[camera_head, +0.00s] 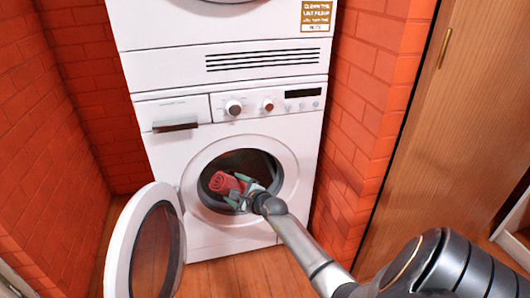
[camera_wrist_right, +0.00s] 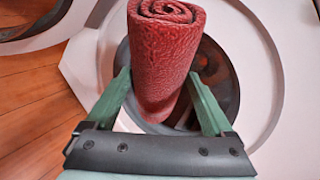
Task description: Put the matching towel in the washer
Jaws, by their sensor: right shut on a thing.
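A red rolled towel (camera_head: 226,183) is held at the washer's round opening in the head view. My right gripper (camera_head: 238,190) is shut on it. In the right wrist view the towel (camera_wrist_right: 163,60) stands between the two green fingers (camera_wrist_right: 160,98), its spiral end toward the top. Behind it is the dark drum opening. The white front-load washer (camera_head: 230,138) has its round door (camera_head: 150,245) swung open to the left. I cannot tell how far the towel is inside the opening. My left gripper is not in view.
A second white machine (camera_head: 220,30) is stacked on the washer. Red brick walls (camera_head: 50,120) close in on both sides. A wooden door (camera_head: 440,130) stands at the right. The open washer door takes up room at the lower left, above the wooden floor (camera_head: 250,275).

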